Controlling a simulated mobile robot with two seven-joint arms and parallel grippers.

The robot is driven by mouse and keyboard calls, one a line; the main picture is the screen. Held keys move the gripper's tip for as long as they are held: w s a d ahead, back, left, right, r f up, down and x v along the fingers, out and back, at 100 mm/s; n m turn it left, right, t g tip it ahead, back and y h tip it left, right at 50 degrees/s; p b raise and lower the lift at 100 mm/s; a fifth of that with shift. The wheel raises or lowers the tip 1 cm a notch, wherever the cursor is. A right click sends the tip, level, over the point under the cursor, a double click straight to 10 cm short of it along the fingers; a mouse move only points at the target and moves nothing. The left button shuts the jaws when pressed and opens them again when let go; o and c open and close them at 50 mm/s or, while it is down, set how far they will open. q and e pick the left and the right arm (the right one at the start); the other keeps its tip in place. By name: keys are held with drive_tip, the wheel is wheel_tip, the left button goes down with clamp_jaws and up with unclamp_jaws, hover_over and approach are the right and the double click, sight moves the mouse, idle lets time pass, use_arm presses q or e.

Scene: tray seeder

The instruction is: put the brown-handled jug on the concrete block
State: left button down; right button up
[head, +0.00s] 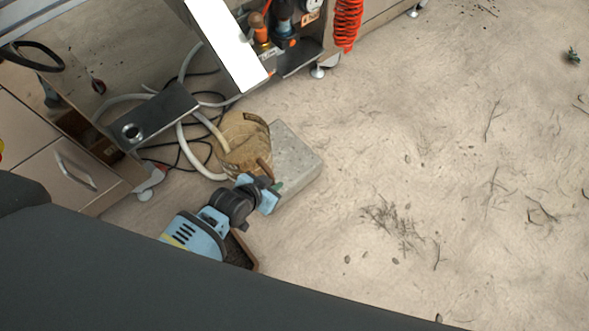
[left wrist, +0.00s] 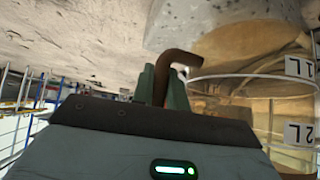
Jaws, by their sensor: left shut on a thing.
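The jug (head: 243,142) is translucent yellowish with brown handle parts. In the head view it overlaps the left part of the grey concrete block (head: 300,162); whether it touches the block or hangs above it I cannot tell. My left gripper (head: 274,186) is shut on the jug's brown handle (head: 265,169), at the jug's near side. In the left wrist view the brown handle (left wrist: 180,60) runs between the green fingers (left wrist: 160,85). The jug's clear wall (left wrist: 250,85) carries 1L and 2L labels, and the block (left wrist: 205,20) shows behind it. My right gripper is not in view.
Pale hoses (head: 185,140) and dark cables lie on the floor left of the jug. A metal machine with a red coiled hose (head: 347,25) stands behind. A drawer cabinet (head: 55,160) is at left. The floor at right is open, with twigs.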

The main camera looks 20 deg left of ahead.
use_arm(q)
drive_tip(key=w+d+f+b, duration=0.1)
drive_tip(key=w+b, duration=0.1)
drive_tip(key=w+d+f+b, duration=0.2)
drive_tip(key=w, duration=0.1)
drive_tip(key=w+d+f+b, duration=0.1)
drive_tip(key=w, duration=0.1)
drive_tip(key=shift+w+d+f+b, duration=0.15)
drive_tip(key=shift+d+f+b, duration=0.05)
drive_tip(key=shift+d+b, duration=0.2)
drive_tip(key=shift+r, duration=0.1)
drive_tip(key=c, duration=1.4)
unclamp_jaws()
drive_tip(key=shift+f, duration=0.2)
